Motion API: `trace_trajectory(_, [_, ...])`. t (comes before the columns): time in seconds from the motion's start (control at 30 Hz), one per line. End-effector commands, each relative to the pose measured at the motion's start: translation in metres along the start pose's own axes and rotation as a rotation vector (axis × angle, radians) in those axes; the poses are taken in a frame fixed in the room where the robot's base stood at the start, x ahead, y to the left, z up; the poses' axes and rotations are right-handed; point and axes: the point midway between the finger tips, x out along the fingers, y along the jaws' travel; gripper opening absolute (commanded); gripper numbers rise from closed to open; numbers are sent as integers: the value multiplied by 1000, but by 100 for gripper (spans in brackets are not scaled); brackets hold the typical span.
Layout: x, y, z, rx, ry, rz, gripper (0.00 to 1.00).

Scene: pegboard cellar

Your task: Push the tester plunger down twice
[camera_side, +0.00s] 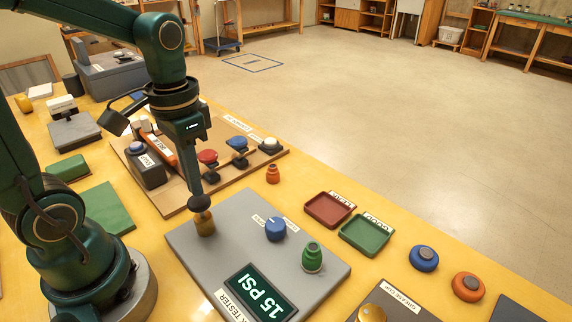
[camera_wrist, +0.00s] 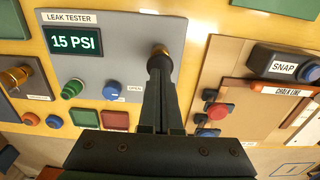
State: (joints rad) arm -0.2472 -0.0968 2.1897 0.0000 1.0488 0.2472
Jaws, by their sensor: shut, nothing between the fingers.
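The leak tester (camera_side: 200,247) is a grey plate on the yellow bench; it also shows in the wrist view (camera_wrist: 118,30). Its display (camera_side: 260,293) reads 15 PSI. The brass plunger (camera_side: 205,224) stands near the plate's upper left corner, with a dark knob on top. My gripper (camera_side: 199,200) is shut and points down right over the plunger, its tips at the knob; I cannot tell whether they touch. In the wrist view the fingertips (camera_wrist: 159,62) overlap the plunger's dark top (camera_wrist: 160,51). A blue knob (camera_side: 276,229) and a green fitting (camera_side: 312,257) are on the same plate.
Red (camera_side: 329,209) and green (camera_side: 366,235) trays lie beyond the tester. A brown board (camera_side: 175,201) with a SNAP box (camera_side: 147,170) and several colored knobs lies behind. Blue (camera_side: 424,258) and orange (camera_side: 467,287) round pieces sit at right.

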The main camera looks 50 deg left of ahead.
Motion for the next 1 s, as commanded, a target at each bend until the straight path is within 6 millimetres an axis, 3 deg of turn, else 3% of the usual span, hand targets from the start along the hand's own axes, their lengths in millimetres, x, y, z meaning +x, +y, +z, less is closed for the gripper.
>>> trace_trajectory(0.43, [1,0,0,0,-1,0,0])
trace_trajectory(1.0, [18,0,0,0,-2,1,0])
